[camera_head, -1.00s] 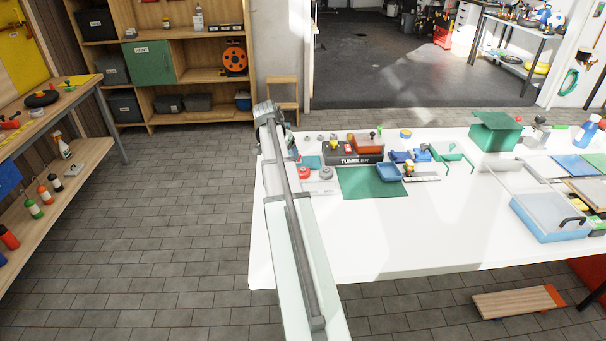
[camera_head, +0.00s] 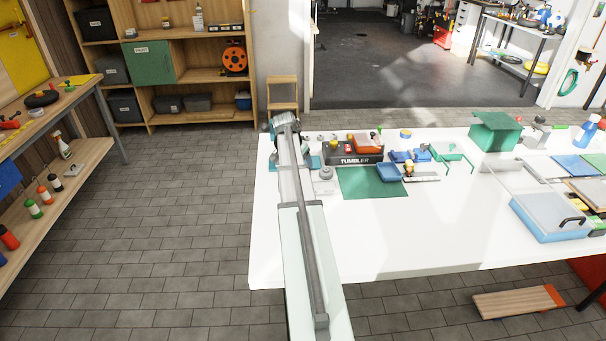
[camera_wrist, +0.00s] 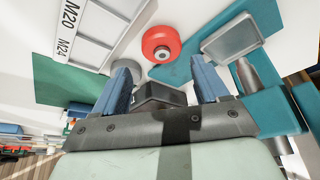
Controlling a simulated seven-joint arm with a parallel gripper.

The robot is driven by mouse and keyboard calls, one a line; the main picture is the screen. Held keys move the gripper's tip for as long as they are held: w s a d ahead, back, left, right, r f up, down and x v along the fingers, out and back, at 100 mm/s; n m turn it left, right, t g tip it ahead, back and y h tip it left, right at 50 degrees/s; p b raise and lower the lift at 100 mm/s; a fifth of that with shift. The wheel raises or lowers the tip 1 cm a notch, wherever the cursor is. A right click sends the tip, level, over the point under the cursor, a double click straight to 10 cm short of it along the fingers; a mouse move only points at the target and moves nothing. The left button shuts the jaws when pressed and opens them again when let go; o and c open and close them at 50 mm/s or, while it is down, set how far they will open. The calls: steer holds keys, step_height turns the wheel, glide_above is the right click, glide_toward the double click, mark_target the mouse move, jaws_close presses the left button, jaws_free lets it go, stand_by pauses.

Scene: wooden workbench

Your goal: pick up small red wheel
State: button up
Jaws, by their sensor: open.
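A red wheel (camera_wrist: 161,44) with a pale hub shows in the wrist view, just beyond my gripper (camera_wrist: 163,72). It lies near the edge of a teal mat (camera_wrist: 185,68). My two blue fingers are spread apart, one on each side below the wheel in the picture, with no wheel between them. A dark grey block shape sits between the fingers; I cannot tell whether it is part of my gripper. In the head view my arm covers the left end of the white table (camera_head: 420,240), and I see no red wheel there.
A grey round piece (camera_wrist: 128,72) lies close by the left finger. A grey square tray (camera_wrist: 232,40) stands right of the wheel. A white tray marked M20 and M24 (camera_wrist: 95,25) is at upper left. The TUMBLER box (camera_head: 355,160) stands near the green mat (camera_head: 370,183).

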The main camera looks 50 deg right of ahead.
steer(key=shift+x, duration=2.65)
steer(key=shift+w, duration=0.15)
steer(key=shift+c, duration=0.2)
steer(key=c, duration=0.8)
steer(key=shift+c, duration=0.2)
